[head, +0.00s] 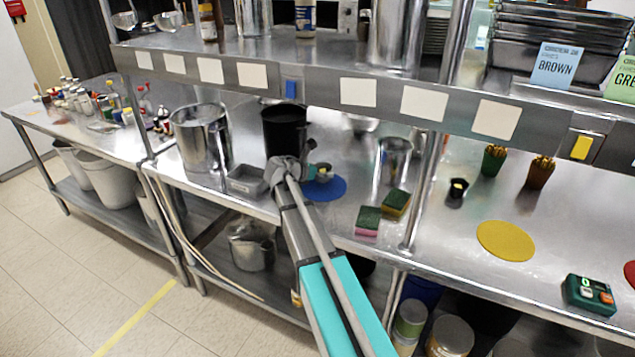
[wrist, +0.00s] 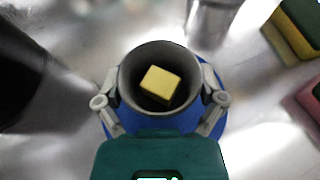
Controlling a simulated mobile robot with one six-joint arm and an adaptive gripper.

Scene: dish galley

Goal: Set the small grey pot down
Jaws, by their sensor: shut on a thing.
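The small grey pot (wrist: 160,116) is between the fingers of my gripper (wrist: 161,88) in the wrist view. It is upright, with a yellow block (wrist: 160,82) inside. My gripper is shut on the pot's sides. A blue round mat (wrist: 215,118) shows beneath and around the pot. In the head view my gripper (head: 308,168) holds the pot (head: 323,170) over the blue mat (head: 328,189), partly hiding both. I cannot tell whether the pot's base touches the mat.
A tall black pot (head: 284,130) stands close on the left. A metal canister (head: 393,162) and two sponges (head: 396,203) (head: 367,221) are to the right. A grey tray (head: 246,181) lies left of my gripper. The shelf edge (head: 310,92) runs above the counter.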

